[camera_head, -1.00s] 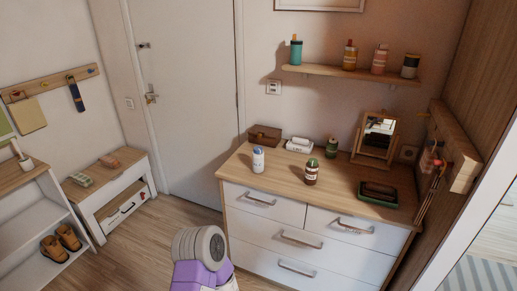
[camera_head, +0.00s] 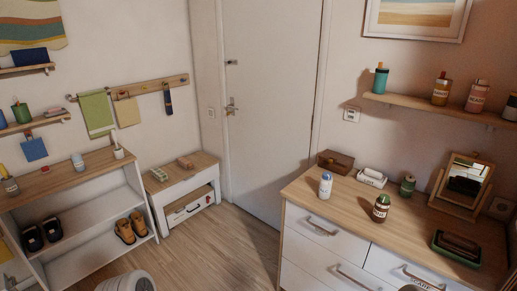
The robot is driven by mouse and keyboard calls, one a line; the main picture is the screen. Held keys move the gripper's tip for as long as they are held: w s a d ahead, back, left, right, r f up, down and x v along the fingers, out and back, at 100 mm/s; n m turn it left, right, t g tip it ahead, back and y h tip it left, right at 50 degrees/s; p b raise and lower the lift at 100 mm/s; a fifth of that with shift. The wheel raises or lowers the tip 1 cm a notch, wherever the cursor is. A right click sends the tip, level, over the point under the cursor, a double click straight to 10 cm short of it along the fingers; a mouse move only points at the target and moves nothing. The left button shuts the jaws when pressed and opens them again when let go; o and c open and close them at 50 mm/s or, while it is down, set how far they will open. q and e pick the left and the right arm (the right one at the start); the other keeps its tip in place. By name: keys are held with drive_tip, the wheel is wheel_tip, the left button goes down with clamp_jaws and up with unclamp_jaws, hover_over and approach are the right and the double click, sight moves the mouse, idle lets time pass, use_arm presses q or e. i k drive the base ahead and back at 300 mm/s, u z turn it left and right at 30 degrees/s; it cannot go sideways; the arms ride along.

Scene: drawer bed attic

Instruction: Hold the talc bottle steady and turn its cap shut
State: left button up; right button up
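A small white bottle with a blue top (camera_head: 325,185) stands upright on the left part of the dresser top (camera_head: 352,204). It may be the talc bottle, but I cannot read its label. I cannot tell whether either cap is loose or tight. Neither of my grippers is in view. Only a grey ribbed part of my own body shows at the bottom edge.
A brown jar (camera_head: 381,208), a green jar (camera_head: 407,185), a white box (camera_head: 371,178), a brown box (camera_head: 335,161), a mirror (camera_head: 464,187) and a green tray (camera_head: 456,249) share the dresser. A low bench (camera_head: 184,186) stands by the door. The floor (camera_head: 225,250) between is clear.

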sight(326, 176)
drive_tip(key=u, duration=1)
drive_tip(key=i, duration=3.05)
drive_tip(key=z, duration=2.7)
